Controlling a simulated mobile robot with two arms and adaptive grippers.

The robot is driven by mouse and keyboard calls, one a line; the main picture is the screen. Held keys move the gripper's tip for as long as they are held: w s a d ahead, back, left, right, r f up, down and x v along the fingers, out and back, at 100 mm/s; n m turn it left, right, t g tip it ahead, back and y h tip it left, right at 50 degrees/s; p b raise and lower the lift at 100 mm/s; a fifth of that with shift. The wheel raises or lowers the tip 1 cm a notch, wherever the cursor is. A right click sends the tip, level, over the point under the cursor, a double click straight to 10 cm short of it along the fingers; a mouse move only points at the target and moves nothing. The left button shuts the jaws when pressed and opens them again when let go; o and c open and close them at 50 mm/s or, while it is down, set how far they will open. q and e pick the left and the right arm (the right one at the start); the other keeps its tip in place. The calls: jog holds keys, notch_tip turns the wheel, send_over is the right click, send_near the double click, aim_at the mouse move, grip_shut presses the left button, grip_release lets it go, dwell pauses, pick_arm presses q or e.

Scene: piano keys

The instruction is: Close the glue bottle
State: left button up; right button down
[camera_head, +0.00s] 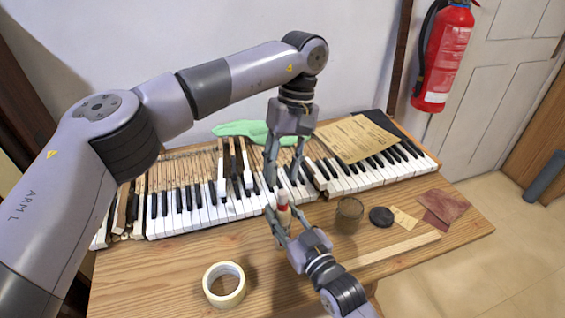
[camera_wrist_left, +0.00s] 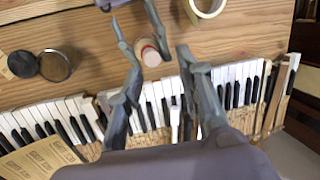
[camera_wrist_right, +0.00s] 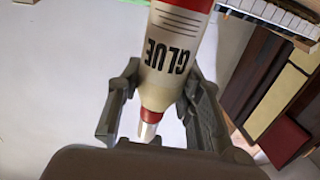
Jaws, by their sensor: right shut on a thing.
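The glue bottle (camera_head: 284,216) has a pale body and a red part at its top, and stands about upright over the table. My right gripper (camera_head: 283,226) is shut on it from the front right. The right wrist view shows its label (camera_wrist_right: 168,50), a red collar (camera_wrist_right: 151,113) and a pale narrow tip (camera_wrist_right: 147,131); I cannot tell whether that tip is a cap. My left gripper (camera_head: 281,190) points down above the bottle with its fingers apart. In the left wrist view the bottle (camera_wrist_left: 150,53) shows between these fingers, with nothing visibly held.
The piano keyboard (camera_head: 200,212) lies behind, with some keys raised. A tape roll (camera_head: 224,285) is at front left. A tin (camera_head: 349,213), a black disc (camera_head: 381,216), sandpaper (camera_head: 443,207) and a wooden strip (camera_head: 395,249) lie at right. Papers (camera_head: 356,138) and a green cloth (camera_head: 240,129) are at the back.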

aim_at(283, 192)
pick_arm(q)
jog(key=n, duration=0.5)
jog(key=shift+r+n+t, duration=0.2)
jog(key=shift+n+t, duration=0.1)
jog(key=shift+n, duration=0.1)
jog(key=n, duration=0.3)
jog(key=n+h, duration=0.1)
jog(key=n, duration=0.1)
jog(key=shift+a+r+t, duration=0.1)
jog(key=shift+r+t, duration=0.15)
jog(key=shift+t, duration=0.15)
jog(key=n, duration=0.5)
jog(key=shift+s+r+n+t, duration=0.2)
jog(key=shift+r+n+t, duration=0.05)
jog(key=shift+n+t, duration=0.05)
jog(key=n, duration=0.5)
jog(key=shift+s+r+h, duration=0.25)
jog(key=shift+h, duration=0.15)
jog(key=shift+f, duration=0.1)
jog(key=shift+f, duration=3.95)
grip_shut()
